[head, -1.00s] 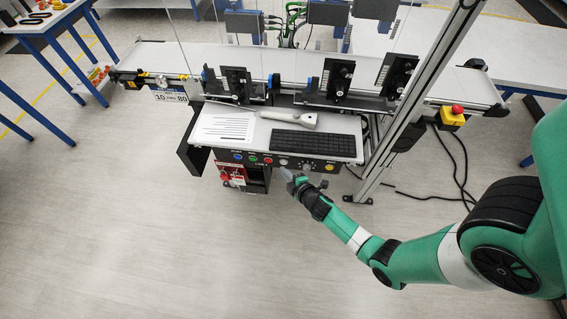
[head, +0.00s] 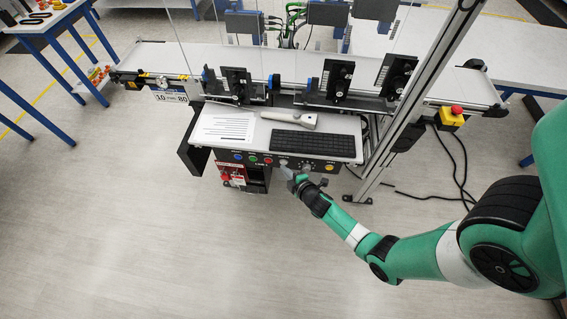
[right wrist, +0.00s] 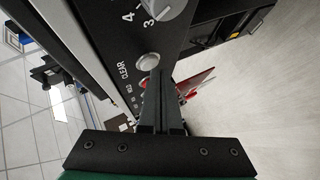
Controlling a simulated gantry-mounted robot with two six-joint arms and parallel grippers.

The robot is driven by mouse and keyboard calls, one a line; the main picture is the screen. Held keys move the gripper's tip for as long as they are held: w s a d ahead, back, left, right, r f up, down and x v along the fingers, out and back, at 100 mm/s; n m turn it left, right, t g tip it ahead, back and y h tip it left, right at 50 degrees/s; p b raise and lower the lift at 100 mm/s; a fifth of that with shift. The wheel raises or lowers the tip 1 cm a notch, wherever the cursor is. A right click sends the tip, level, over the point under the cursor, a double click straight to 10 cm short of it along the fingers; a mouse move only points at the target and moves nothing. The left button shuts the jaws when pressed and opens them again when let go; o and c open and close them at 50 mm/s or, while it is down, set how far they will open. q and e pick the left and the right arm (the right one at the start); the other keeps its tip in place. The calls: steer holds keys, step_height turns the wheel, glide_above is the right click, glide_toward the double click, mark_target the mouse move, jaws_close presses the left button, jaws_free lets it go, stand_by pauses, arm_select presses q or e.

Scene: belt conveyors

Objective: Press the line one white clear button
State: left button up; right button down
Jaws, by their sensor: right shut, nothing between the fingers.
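The white clear button (right wrist: 148,61) is a pale round cap on the dark control panel (right wrist: 195,38), beside the word CLEAR, in the right wrist view. In the head view the panel front (head: 246,157) carries a row of coloured buttons, and the white one is too small and partly covered to make out well. My right gripper (right wrist: 157,76) is shut and empty, its fingertips right at the lower edge of the button; I cannot tell if they touch it. It also shows in the head view (head: 285,171) in front of the panel. My left gripper is not in view.
A numbered selector knob (right wrist: 172,8) sits next to the button. Above the panel, a shelf holds a sheet (head: 224,128), a handheld scanner (head: 290,119) and a keyboard (head: 306,143). An upright post (head: 420,95) stands to the right. The floor in front is clear.

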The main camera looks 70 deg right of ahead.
steer(key=shift+w+d, duration=0.1)
steer(key=shift+d, duration=0.3)
stand_by(0.3)
steer(key=shift+a, duration=0.15)
steer(key=shift+a+f, duration=0.1)
steer(key=shift+a, duration=0.55)
steer(key=shift+b, duration=0.3)
steer(key=a+b, duration=0.1)
steer(key=a, duration=0.1)
steer(key=s+a+b, duration=0.1)
steer(key=a+b, duration=0.1)
steer(key=a, duration=0.1)
steer(key=shift+s, duration=0.2)
stand_by(0.6)
